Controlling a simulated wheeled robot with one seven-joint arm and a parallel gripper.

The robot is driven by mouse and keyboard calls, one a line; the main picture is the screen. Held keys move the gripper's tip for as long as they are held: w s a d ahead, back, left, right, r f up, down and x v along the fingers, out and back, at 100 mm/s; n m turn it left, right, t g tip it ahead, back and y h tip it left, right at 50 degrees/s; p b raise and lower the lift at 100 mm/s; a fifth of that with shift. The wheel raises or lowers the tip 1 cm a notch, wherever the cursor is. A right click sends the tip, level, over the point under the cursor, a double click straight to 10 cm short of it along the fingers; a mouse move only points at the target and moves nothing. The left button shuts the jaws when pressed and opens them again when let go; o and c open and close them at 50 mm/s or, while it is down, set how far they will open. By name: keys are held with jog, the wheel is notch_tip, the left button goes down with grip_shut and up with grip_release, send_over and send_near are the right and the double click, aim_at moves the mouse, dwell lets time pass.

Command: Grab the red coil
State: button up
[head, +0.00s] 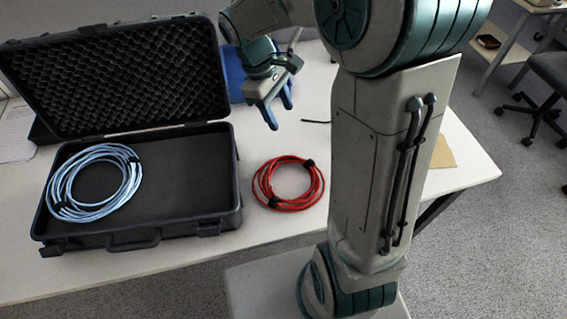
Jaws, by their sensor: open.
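The red coil (289,183) is a looped cable with black ties, lying flat on the white table (190,263) to the right of the black case. My gripper (281,114) is open and empty, with its blue fingers pointing down. In the head view it appears above and a little behind the red coil, apart from it. The whole ring of the coil is visible, close to the left side of my arm.
An open black case (185,180) with a foam-lined lid stands left of the coil. A light blue coil (75,207) lies in its left part. A blue object (234,72) is behind my gripper. A tan sheet (442,153) lies at right.

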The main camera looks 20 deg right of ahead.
notch_tip(320, 180, down, 6)
jog(key=w+r+n+b, duration=0.1)
jog(key=w+n+b, duration=0.1)
jog(key=w, duration=0.1)
jog(key=g, duration=0.1)
send_over(292, 155)
jog(key=w+a, duration=0.1)
jog(key=a, duration=0.1)
jog(key=shift+h, duration=0.3)
notch_tip(292, 155, down, 8)
jog(key=shift+f+b, duration=0.2)
jog(key=shift+b, duration=0.1)
jog(key=x, duration=0.5)
jog(key=shift+w+d+f+b, duration=0.2)
jog(key=shift+f+b, duration=0.1)
grip_shut()
jog(key=shift+r, duration=0.1)
